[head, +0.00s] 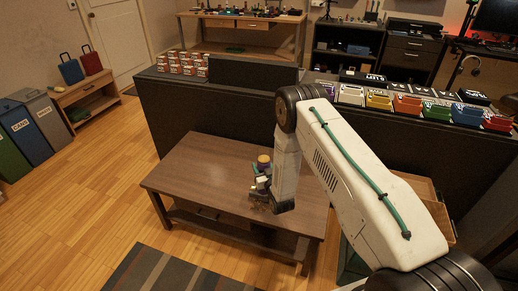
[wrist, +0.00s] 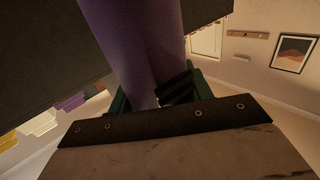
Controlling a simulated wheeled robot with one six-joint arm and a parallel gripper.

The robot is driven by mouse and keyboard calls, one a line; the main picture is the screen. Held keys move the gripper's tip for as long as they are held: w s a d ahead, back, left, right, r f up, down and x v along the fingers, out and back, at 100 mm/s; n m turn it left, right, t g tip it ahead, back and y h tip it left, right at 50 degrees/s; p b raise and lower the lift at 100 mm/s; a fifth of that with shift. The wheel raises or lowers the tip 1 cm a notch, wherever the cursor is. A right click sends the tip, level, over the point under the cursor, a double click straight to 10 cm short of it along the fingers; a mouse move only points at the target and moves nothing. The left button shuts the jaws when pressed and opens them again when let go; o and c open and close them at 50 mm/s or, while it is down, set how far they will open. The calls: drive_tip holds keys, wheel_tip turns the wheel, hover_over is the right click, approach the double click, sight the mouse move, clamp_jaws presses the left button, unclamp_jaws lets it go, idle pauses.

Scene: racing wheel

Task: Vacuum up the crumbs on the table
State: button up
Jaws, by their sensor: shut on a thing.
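My gripper (head: 260,184) is at the right part of the brown wooden table (head: 195,165), in front of my forearm's lower end. In the wrist view, its green jaws (wrist: 160,95) are shut on a purple, tube-like body, which I take to be the handheld vacuum (wrist: 140,45). In the head view, the vacuum (head: 264,167) shows as a small purple and yellow shape. I cannot tell whether its nozzle touches the tabletop. I cannot make out crumbs; part of the table is hidden by my arm.
A long dark counter (head: 175,115) stands right behind the table, with small boxes (head: 182,63) and colored pedals (head: 407,103) on it. A striped rug (head: 165,272) lies in front. Bins (head: 22,135) and a low bench (head: 90,95) stand left. Floor left of the table is clear.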

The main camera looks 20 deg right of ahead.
sight(268, 159)
drive_tip(key=shift+r, duration=2.3)
drive_tip(key=shift+s, duration=0.2)
drive_tip(key=s+r, duration=0.2)
drive_tip(key=s, duration=0.1)
drive_tip(key=s+d+r, duration=0.1)
drive_tip(key=s, duration=0.1)
drive_tip(key=shift+s+r, duration=0.25)
drive_tip(key=s+d+r, duration=0.1)
drive_tip(key=s+r, duration=0.2)
drive_tip(key=r, duration=0.3)
drive_tip(key=s+r+h, duration=0.1)
drive_tip(key=s+r, duration=0.2)
drive_tip(key=r, duration=0.3)
drive_tip(key=shift+s+d+r+m, duration=0.3)
drive_tip(key=shift+d+r+m, duration=0.05)
drive_tip(key=shift+d+m, duration=0.05)
